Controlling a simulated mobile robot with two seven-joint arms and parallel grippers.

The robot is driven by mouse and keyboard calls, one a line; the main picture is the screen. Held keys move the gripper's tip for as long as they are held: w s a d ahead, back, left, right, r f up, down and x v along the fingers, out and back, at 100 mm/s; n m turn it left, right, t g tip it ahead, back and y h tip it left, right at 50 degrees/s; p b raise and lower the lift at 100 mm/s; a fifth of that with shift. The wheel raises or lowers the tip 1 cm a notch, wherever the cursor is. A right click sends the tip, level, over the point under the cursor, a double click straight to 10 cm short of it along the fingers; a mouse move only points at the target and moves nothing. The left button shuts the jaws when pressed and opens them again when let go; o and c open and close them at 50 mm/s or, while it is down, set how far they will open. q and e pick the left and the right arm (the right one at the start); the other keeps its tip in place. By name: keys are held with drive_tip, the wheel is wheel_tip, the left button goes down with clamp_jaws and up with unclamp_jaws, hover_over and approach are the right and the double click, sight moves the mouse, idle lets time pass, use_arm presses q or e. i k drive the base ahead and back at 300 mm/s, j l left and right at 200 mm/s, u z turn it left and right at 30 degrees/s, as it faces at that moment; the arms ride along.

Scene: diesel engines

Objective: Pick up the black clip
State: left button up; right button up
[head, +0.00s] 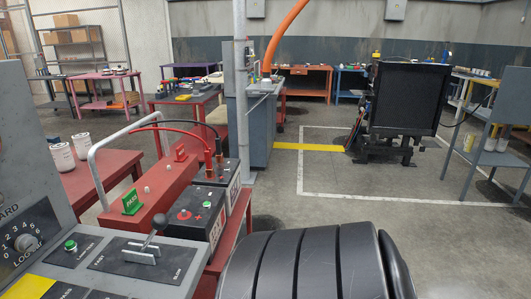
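A red cable (178,130) and a black cable (170,122) arc over to the batteries from the left. A dark clip-like piece (209,158) stands at the cable ends above the farther battery. It is small, and I cannot tell for sure that it is the black clip. A red clip-like piece (180,152) sits on the red box to the left. Neither of my grippers is in view.
A red table (100,178) with white cans stands behind. A black engine unit (408,98) stands far right. Open floor (300,215) lies in the middle.

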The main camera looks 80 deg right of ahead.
sight(219, 157)
drive_tip(key=z, duration=2.15)
drive_tip(key=i+l+u, duration=0.4)
drive_tip(key=i, duration=0.4)
drive_tip(key=i+l+u, duration=0.4)
drive_tip(key=i+l, duration=0.45)
drive_tip(key=l, duration=0.25)
drive_tip(key=i+l, duration=0.1)
drive_tip(key=l, duration=0.3)
drive_tip(key=i+l+u, duration=0.15)
drive_tip(key=l+u, duration=0.2)
drive_tip(key=l, duration=0.4)
drive_tip(key=l+u, duration=0.3)
drive_tip(key=l, duration=0.4)
